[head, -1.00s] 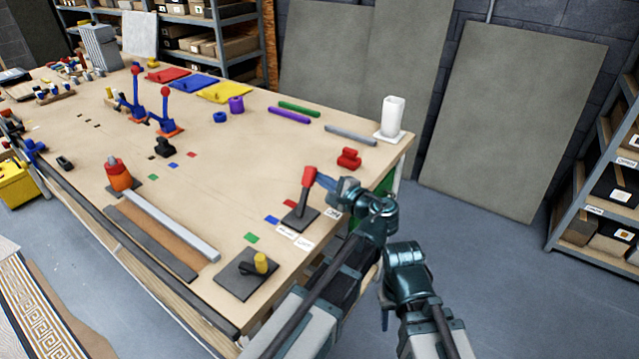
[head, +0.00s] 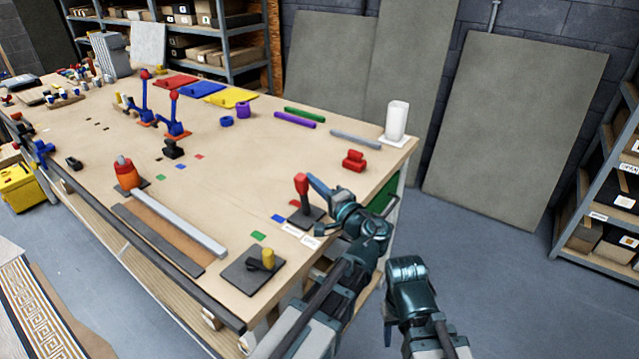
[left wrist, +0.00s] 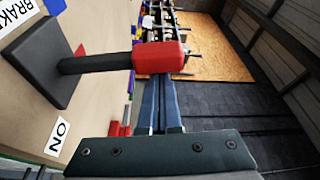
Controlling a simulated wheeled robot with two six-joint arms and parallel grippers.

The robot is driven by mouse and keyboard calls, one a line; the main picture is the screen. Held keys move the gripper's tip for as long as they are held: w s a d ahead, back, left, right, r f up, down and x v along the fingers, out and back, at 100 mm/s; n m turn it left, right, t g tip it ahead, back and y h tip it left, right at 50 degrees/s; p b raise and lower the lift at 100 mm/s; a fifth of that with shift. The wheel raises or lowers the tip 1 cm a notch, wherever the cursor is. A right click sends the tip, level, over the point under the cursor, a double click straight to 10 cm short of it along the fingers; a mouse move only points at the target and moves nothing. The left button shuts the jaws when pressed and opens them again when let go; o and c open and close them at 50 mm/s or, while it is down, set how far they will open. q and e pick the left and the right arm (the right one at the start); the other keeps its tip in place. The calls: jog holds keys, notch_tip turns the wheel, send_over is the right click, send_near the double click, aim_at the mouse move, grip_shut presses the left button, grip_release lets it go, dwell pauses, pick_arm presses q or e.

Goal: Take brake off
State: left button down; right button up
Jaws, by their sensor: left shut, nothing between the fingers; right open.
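The brake lever (head: 303,188) has a red grip on a dark stem. It stands on a dark square base (head: 308,217) near the table's right front edge and leans slightly left in the head view. My left gripper (head: 314,181) is shut and empty, its fingertips beside the red grip. In the left wrist view the shut fingers (left wrist: 160,105) reach the red grip (left wrist: 160,52); I cannot tell whether they touch. White labels "BRAK…" (left wrist: 17,12) and "ON" (left wrist: 58,137) lie by the base. My right gripper (head: 387,312) is open and empty, off the table's edge.
A dark plate with a yellow peg (head: 268,258) lies left of the lever. A long grey bar (head: 175,225) lies further left. Floor to the right is clear.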

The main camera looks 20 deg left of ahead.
aim_at(303, 189)
pick_arm(q)
jog(key=n, duration=0.1)
jog(key=s+n+b, duration=0.1)
jog(key=s+a, duration=0.1)
jog(key=shift+s+f+n+y+b, duration=0.2)
jog(key=shift+f+n+y+b, duration=0.1)
jog(key=shift+n+y, duration=0.1)
jog(key=shift+s+a, duration=0.1)
jog(key=shift+s, duration=0.35)
pick_arm(e)
jog(key=shift+s+f, duration=0.25)
jog(key=shift+f, duration=0.9)
pick_arm(q)
jog(key=shift+s+a+f, duration=0.1)
jog(key=shift+s, duration=0.1)
jog(key=shift+w, duration=0.1)
